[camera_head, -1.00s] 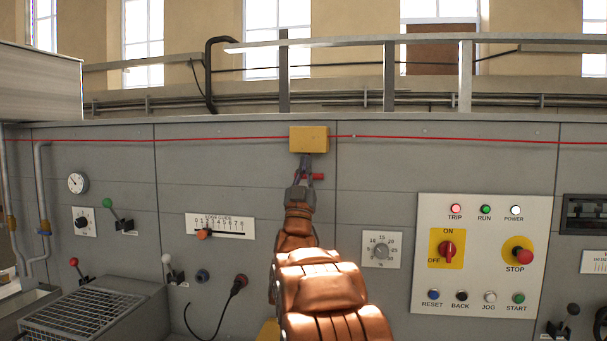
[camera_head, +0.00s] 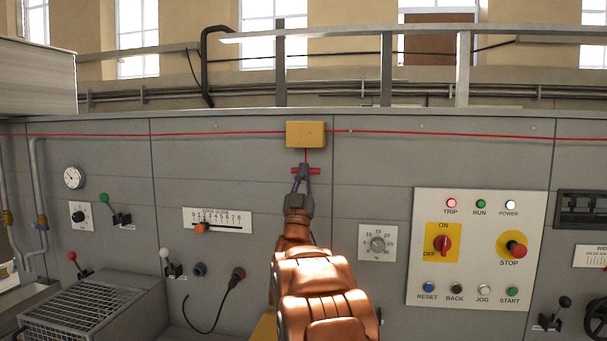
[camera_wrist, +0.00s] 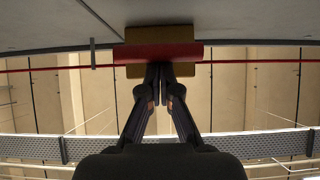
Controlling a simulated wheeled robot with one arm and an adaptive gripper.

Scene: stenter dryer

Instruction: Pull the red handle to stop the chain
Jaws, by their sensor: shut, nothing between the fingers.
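The red handle (camera_head: 316,171) is a short horizontal bar hanging on a thin cord below a yellow box (camera_head: 306,134) on the grey machine front. My gripper (camera_head: 304,168) is at the handle in the head view, its fingers overlapping the bar's middle, with red showing on both sides. In the wrist view the red handle (camera_wrist: 180,53) lies across the picture in front of the yellow box (camera_wrist: 148,35). The shut, empty fingertips (camera_wrist: 160,72) end at its lower edge there. I cannot tell whether they touch it.
A red line (camera_head: 430,135) runs along the machine's top on both sides of the box. A control panel (camera_head: 477,293) with lamps, a rotary switch and a red stop button is at the right. Levers, a slider scale (camera_head: 218,220) and a mesh-topped box (camera_head: 75,310) are at the left.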

